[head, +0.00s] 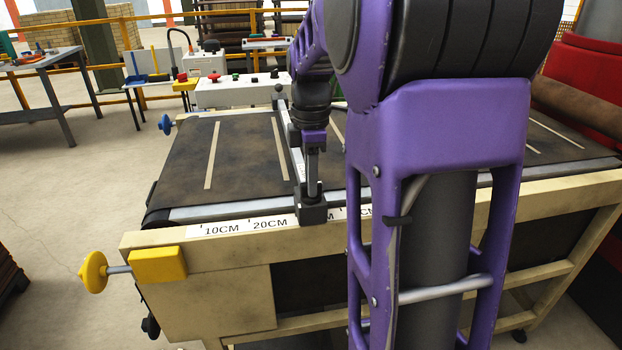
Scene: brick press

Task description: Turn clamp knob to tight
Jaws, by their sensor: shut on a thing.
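My gripper (313,188) points down at the near rail of the belt table, at the near end of a pale crossbar (292,150). Its jaws are shut on the clamp knob, above a dark clamp block (312,211) on the rail. The knob itself is hidden by the jaws, so I cannot see which way it is turned. The block sits over the scale strip (235,226), right of the 20CM mark.
A yellow knob (92,272) sticks out at the table's near left corner and a blue knob (165,124) at the far left. A control box (240,92) with buttons stands behind the belt. My purple arm covers the right middle.

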